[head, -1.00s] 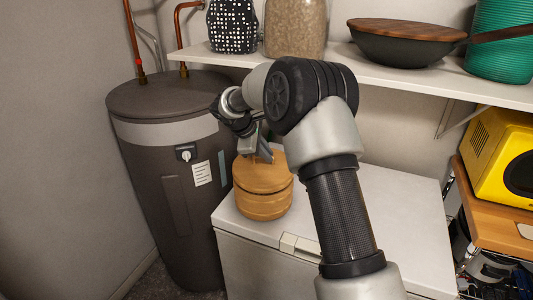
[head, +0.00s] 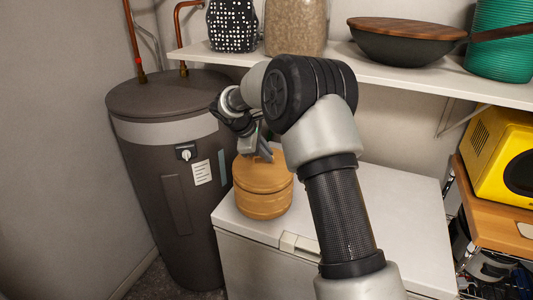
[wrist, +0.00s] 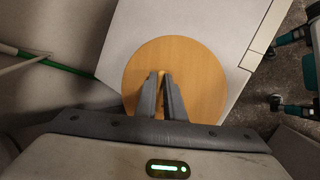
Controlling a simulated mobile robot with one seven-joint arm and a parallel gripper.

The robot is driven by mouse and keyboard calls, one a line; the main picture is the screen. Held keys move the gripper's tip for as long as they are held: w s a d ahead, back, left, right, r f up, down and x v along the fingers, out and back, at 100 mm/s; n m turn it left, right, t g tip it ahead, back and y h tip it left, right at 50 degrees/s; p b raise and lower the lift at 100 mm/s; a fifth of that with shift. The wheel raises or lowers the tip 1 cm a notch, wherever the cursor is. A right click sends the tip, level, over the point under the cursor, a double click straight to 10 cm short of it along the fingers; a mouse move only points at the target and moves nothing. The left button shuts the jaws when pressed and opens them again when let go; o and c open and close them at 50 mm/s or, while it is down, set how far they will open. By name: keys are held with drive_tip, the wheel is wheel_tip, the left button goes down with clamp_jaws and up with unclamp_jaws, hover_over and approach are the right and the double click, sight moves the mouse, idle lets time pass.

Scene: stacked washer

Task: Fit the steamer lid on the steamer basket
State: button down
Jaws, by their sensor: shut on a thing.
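The steamer lid (head: 262,176) is a round, light wooden disc. It sits on top of the round wooden steamer basket (head: 263,204), which stands on the white chest near its front left corner. The two look level and lined up, with a thin seam between them. My gripper (head: 265,157) is above the lid, with its fingers shut on the lid's small knob. In the wrist view the lid (wrist: 200,72) fills the middle, and my gripper (wrist: 161,76) closes on the knob near its centre. The lid hides the basket there.
The white chest (head: 390,200) has free room to the right of the basket. A dark grey tank (head: 165,170) stands close on the left. A shelf (head: 400,72) with a bowl (head: 405,42) and jars hangs behind my arm. A yellow appliance (head: 503,155) is at the right.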

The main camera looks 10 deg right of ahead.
drive_tip(key=shift+f, duration=0.3)
idle(0.4)
drive_tip(key=shift+r, duration=0.2)
drive_tip(key=shift+r+p, duration=0.4)
drive_tip(key=shift+r, duration=0.25)
drive_tip(key=shift+s+f+b, duration=0.1)
drive_tip(key=shift+f+b, duration=0.4)
drive_tip(key=shift+f, duration=0.2)
idle(0.8)
drive_tip(key=shift+r, duration=0.15)
drive_tip(key=shift+r+p, duration=0.6)
drive_tip(key=shift+r, duration=0.05)
drive_tip(key=shift+s, duration=0.15)
idle(0.7)
